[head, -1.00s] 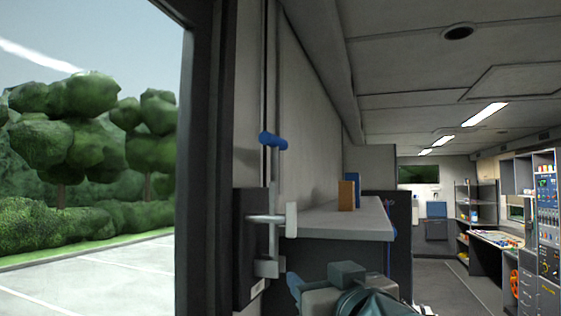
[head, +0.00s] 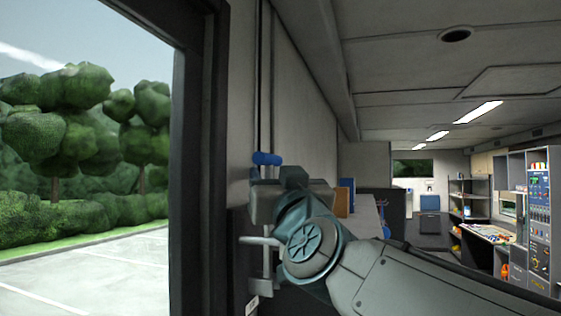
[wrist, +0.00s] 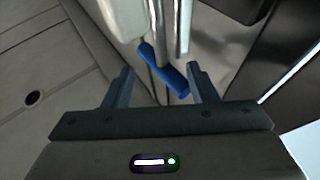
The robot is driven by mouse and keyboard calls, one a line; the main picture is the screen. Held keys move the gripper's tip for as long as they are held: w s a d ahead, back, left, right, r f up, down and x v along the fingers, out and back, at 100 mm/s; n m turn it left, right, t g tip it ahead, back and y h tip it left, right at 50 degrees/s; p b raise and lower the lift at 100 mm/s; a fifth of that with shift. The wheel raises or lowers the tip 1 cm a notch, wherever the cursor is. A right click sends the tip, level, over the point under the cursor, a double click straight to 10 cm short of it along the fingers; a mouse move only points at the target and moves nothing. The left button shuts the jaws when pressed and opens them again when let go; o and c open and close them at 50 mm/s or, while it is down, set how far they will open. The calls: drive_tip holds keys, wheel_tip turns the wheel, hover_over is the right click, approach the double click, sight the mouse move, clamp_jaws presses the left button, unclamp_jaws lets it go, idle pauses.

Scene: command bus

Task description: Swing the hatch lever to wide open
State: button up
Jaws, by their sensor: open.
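The hatch lever is a pale metal rod with a blue grip (head: 266,158) at its upper end, mounted upright beside the door frame. My gripper (head: 290,195) is raised at the lever in the head view, and its body and wrist hide much of the rod. In the wrist view the blue grip (wrist: 164,72) lies slanted between and just beyond the tips of my open gripper (wrist: 161,78). The fingers are spread wide, one on each side, with visible gaps to the grip.
A metal cross handle (head: 258,241) sticks out below the blue grip. A shelf (head: 366,222) with an orange block (head: 344,198) and a blue block stands just right of my gripper. A dark door frame (head: 198,150) is on the left. The aisle is farther right.

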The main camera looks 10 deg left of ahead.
sight(271, 169)
drive_tip(key=shift+p+x, duration=0.4)
drive_tip(key=shift+x, duration=1.3)
clamp_jaws()
drive_tip(key=shift+s+d+r, duration=0.1)
